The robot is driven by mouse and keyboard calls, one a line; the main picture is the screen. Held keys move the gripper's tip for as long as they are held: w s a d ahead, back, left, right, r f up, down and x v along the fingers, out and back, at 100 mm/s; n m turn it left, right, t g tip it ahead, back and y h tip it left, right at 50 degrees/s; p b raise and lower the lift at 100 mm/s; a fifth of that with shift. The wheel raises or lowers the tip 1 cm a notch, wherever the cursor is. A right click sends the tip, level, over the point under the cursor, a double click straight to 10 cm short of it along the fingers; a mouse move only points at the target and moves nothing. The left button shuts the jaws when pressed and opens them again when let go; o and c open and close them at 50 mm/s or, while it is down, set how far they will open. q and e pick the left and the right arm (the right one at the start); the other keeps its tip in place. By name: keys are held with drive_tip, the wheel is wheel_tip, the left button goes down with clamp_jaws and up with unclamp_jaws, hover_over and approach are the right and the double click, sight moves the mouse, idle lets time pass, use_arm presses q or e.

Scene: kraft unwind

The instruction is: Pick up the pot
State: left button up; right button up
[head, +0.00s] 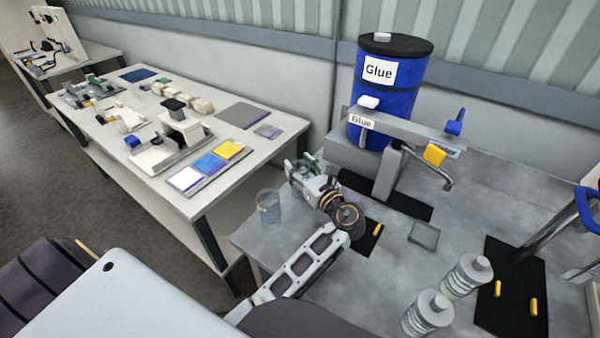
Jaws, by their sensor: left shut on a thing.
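A clear, empty-looking beaker (268,208) is upright at the bench's left edge, just left of the gripper. I cannot tell if they touch. My right gripper is out of view.
A white table (285,122) with parts stands left, beyond a gap.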

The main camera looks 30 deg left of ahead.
use_arm(q)
drive_tip(key=shift+r, duration=0.45)
wheel_tip(320, 180, up, 9)
drive_tip(key=shift+f, duration=0.15)
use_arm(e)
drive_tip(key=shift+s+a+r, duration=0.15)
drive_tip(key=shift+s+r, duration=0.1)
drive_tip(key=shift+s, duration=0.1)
